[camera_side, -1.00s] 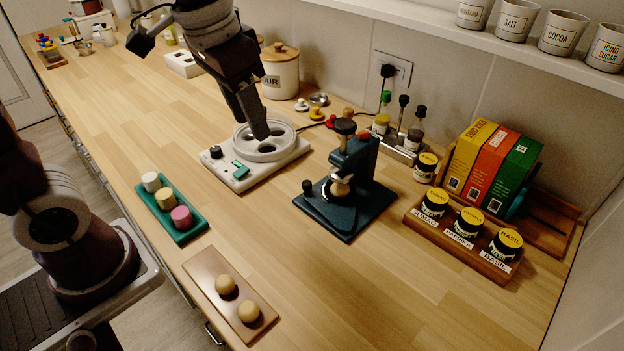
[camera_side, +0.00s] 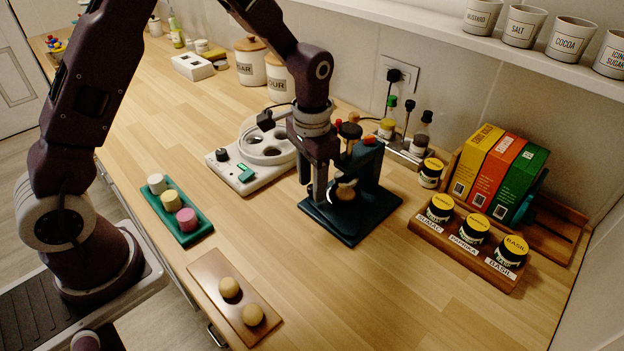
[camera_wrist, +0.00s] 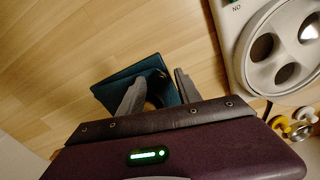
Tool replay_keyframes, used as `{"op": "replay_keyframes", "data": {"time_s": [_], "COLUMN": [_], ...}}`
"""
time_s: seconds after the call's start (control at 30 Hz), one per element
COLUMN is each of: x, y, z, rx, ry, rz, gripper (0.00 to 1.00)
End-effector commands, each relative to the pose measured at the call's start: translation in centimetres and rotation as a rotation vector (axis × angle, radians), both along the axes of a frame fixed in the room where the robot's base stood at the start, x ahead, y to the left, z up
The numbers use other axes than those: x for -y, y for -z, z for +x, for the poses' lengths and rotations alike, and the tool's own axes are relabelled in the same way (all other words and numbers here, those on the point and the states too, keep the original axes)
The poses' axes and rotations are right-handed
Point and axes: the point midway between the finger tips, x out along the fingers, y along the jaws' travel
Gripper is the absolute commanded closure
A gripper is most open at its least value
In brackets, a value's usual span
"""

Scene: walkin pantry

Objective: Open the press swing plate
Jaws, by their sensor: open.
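The dark teal press (camera_side: 372,212) stands in the middle of the wooden counter, with a square base, an upright column and a red knob on top. The gripper hides the small black knob there and much of the press's left side, so the swing plate's position is unclear. In the wrist view, part of the press base (camera_wrist: 128,70) shows beyond my open fingers (camera_wrist: 157,90). I cannot tell if they touch anything.
A white device with a round grey top (camera_side: 232,172) stands close left of the press. A green tray with coloured cylinders (camera_side: 194,238) and a brown board with two balls (camera_side: 208,268) lie nearer the front. A jar rack (camera_side: 455,247) stands right. The front-right counter is clear.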

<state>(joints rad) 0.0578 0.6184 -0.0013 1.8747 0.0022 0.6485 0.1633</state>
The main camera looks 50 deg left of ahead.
Motion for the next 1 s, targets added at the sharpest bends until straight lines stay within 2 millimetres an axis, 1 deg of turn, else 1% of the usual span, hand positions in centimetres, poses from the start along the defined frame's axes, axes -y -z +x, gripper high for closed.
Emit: {"op": "replay_keyframes", "data": {"time_s": [0.07, 0.2, 0.27, 0.3, 1.0], "x": [0.0, 0.0, -0.01, -0.01, -0.05], "y": [-0.03, -0.05, -0.05, -0.06, -0.11], "z": [0.0, 0.0, 0.0, 0.0, 0.02], "rx": [0.0, 0.0, 0.0, 0.0, 0.001], "ry": [0.0, 0.0, 0.0, 0.0, -0.001], "rz": [0.0, 0.0, 0.0, 0.0, 0.001], "gripper": [0.6, 0.87, 0.99, 1.0, 1.0]}}
